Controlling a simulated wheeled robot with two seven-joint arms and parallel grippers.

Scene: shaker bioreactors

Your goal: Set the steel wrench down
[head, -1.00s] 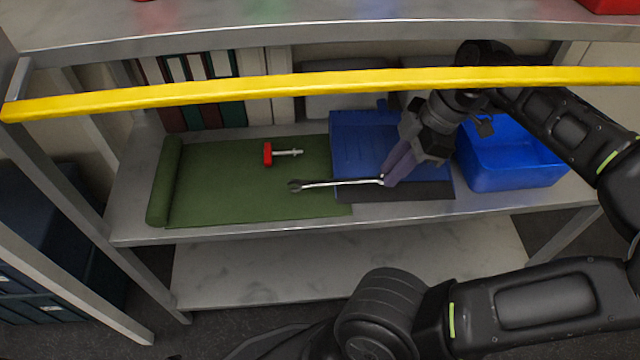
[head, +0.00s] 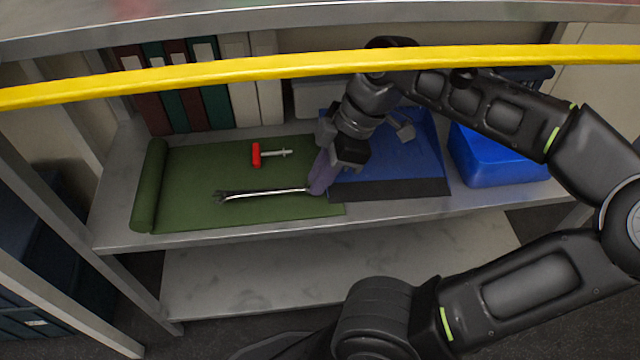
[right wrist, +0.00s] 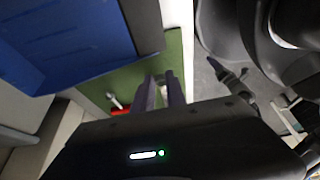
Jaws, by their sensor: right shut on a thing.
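The steel wrench (head: 262,192) extends left from my right gripper (head: 316,190) in the head view, its open jaw end at the left. My right gripper is shut on the wrench's right end. The wrench is over the green mat (head: 190,185); I cannot tell whether it touches the mat. In the right wrist view the gripper's fingers (right wrist: 160,90) show above the mat (right wrist: 120,80), and the wrench is not clearly visible there.
A red-handled tool (head: 257,155) lies on the mat behind the wrench. A blue tray or mat (head: 405,160) with a dark front strip and a blue bin (head: 490,165) are to the right. Binders (head: 190,95) stand behind. A yellow bar (head: 300,68) crosses above the shelf.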

